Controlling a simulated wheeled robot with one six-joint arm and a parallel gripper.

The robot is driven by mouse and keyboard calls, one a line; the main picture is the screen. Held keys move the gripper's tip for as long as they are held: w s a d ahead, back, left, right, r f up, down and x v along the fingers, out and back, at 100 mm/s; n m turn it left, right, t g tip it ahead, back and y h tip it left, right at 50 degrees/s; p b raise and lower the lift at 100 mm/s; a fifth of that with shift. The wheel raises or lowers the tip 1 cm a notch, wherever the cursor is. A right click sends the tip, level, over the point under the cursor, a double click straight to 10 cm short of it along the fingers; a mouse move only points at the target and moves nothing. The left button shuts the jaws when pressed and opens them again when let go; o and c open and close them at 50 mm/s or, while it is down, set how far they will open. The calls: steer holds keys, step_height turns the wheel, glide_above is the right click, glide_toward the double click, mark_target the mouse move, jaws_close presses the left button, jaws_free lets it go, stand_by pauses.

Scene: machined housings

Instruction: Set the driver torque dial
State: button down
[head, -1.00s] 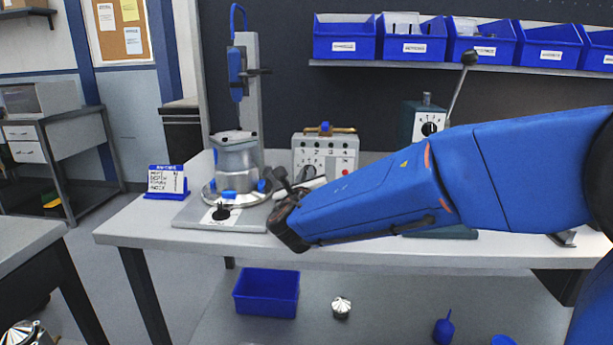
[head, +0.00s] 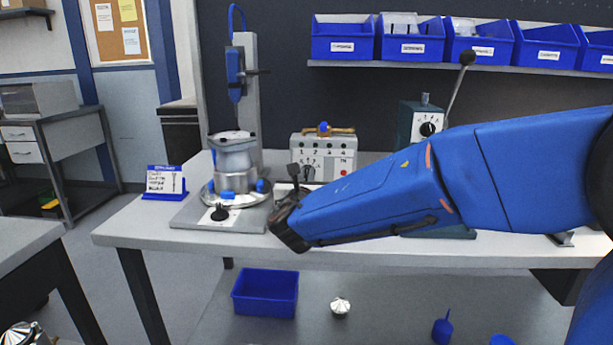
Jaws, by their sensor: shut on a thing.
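The controller box (head: 340,146) is light grey, with a row of numbers 1 to 4, a red button and a brass fitting on top. It stands at the back of the bench, left of centre. My gripper (head: 300,173) is in front of the box's lower left face, its dark fingers upright and shut on what appears to be the torque dial. The fingers mostly hide the dial; its setting cannot be read. The blue driver (head: 236,75) hangs on a grey column to the left.
A metal housing (head: 236,162) sits on a round fixture left of my gripper. A blue-framed card (head: 165,182) stands at the bench's left end. A lever press (head: 424,122) stands behind my arm. Blue bins (head: 343,38) line the shelf above.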

steer(key=c, duration=1.8)
jaws_free()
steer(key=shift+s, duration=0.1)
steer(key=s, duration=1.7)
steer(key=shift+s+a, duration=0.1)
steer(key=shift+a, duration=0.2)
